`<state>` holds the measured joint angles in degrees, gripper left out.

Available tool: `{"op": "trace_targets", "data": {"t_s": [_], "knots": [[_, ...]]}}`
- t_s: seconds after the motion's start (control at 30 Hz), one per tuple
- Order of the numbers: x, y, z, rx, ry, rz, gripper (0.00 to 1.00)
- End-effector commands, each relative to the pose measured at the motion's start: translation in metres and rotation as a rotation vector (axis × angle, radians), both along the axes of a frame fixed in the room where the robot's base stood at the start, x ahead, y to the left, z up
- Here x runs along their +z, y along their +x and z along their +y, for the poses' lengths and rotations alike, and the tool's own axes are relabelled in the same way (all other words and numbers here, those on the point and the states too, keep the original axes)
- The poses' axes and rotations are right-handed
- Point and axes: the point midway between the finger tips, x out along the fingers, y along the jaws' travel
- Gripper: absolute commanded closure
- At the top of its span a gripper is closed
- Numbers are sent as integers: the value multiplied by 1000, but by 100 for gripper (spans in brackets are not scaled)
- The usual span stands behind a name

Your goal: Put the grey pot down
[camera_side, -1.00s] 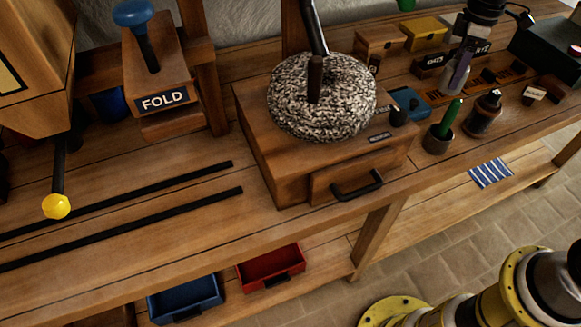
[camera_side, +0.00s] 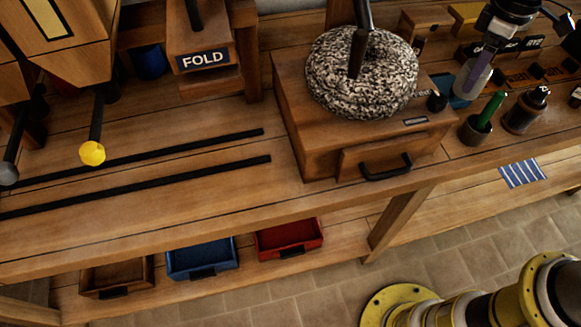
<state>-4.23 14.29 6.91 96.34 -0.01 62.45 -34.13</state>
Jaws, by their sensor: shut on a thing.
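The fingers are small and dark here, so the exact grip is hard to see. In the picture the pot overlaps the right edge of a blue block (camera_side: 446,84), behind a darker pot. I cannot tell whether its base touches the bench top or hangs just above it.
A dark pot (camera_side: 474,131) with a green stick and a brown jar (camera_side: 523,113) stand close in front. A wooden drawer box (camera_side: 308,131) bearing a speckled wool ring (camera_side: 332,88) is left. Labelled wooden boxes (camera_side: 424,26) are behind. Little bench is free around the pot.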

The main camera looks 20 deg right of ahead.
Motion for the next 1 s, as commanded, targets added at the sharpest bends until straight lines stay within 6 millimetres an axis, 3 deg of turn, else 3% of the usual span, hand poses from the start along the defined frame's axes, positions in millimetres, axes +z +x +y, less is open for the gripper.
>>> {"op": "trace_targets", "data": {"t_s": [0.1, 0.6, 0.8, 1.0], "knots": [[16, -21, 13, 170, 1, -7, 100], [65, -83, 93, 1122, -2, -7, 100], [82, -110, 114, 1463, -1, -6, 100], [93, -128, 125, 1686, -2, -5, 100]]}}
